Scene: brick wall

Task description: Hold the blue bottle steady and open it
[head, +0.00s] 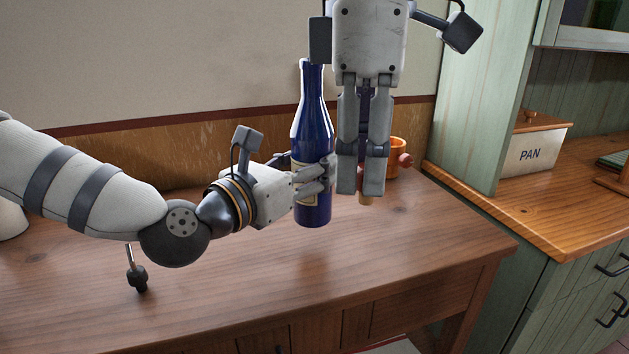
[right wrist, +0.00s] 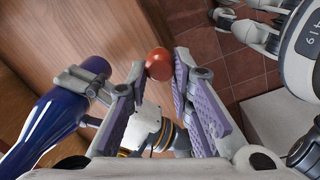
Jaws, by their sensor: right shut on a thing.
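The blue bottle (head: 312,118) stands upright on the wooden table, with a pale label low on its body. Its tall body also shows at the left of the right wrist view (right wrist: 50,128). My left gripper (head: 322,180) is shut around the lower body of the bottle, over the label. My right gripper (head: 361,188) points down just right of the bottle. It is shut on a reddish-brown rounded piece (right wrist: 158,64), which sits between its fingertips in the right wrist view. The piece's full shape is hidden. The bottle's top stands apart from the right fingertips.
An orange cup (head: 397,146) stands behind my right gripper, partly hidden. The wooden table (head: 420,250) is bare at front and right. A green cabinet with a wooden counter (head: 500,205) stands at the right, holding a white PAN box (head: 538,150). A wall closes off the back.

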